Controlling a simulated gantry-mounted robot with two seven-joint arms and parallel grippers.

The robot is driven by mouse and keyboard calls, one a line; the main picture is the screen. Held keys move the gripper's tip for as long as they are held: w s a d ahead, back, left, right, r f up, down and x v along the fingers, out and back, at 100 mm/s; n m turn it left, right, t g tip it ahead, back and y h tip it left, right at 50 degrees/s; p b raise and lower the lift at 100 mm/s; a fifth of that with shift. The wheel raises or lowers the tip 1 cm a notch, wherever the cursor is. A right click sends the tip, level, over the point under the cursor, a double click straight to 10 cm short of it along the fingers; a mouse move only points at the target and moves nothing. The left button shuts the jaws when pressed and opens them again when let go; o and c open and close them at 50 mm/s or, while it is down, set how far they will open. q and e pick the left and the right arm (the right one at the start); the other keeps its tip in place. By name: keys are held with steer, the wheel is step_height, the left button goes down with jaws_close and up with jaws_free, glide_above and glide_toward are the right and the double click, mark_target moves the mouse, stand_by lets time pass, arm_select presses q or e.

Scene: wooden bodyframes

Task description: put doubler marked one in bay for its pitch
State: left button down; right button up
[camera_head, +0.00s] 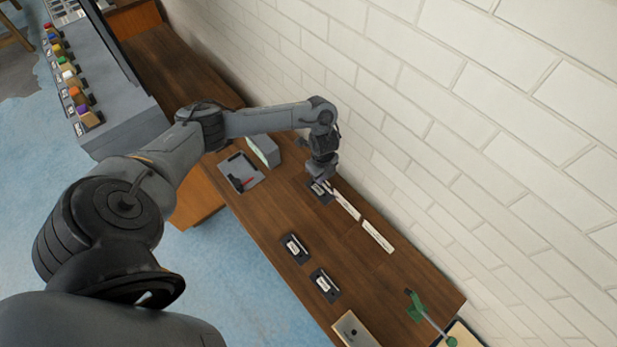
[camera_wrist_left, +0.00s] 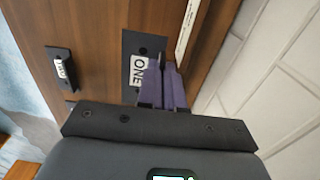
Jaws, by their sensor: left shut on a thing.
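The doubler marked one is a dark flat plate with a white label reading ONE (camera_wrist_left: 137,70); in the head view the plate (camera_head: 320,195) shows by the wall side of the wooden bench. My left gripper (camera_wrist_left: 163,75) has its purple fingers shut on it at the label side; in the head view the gripper (camera_head: 321,177) points down over it. Whether the plate touches the bench cannot be told. Two similar dark plates with white labels, one nearer the middle (camera_head: 294,248) and one lower (camera_head: 325,285), lie on the bench. My right gripper is not in view.
Two white marked strips, one upper (camera_head: 347,205) and one lower (camera_head: 378,236), lie along the wall side. A grey tray (camera_head: 247,183) with a red-and-black item and a grey box (camera_head: 265,150) stand left. A green tool (camera_head: 415,306) and a pale block (camera_head: 354,329) are at the near end.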

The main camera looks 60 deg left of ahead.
arm_select(q)
steer(key=a+f, duration=0.1)
steer(key=a, duration=0.1)
steer(key=a+f, duration=0.1)
steer(key=a, duration=0.1)
steer(key=a+f, duration=0.2)
steer(key=a, duration=0.1)
steer(key=shift+s+f, duration=0.1)
steer(key=shift+s, duration=0.2)
steer(key=shift+d+f+b, duration=0.1)
steer(key=shift+f+b, duration=0.35)
steer(key=shift+f, duration=1.5)
steer(key=shift+f, duration=0.1)
steer(key=shift+f, duration=0.1)
steer(key=c, duration=1.6)
jaws_free()
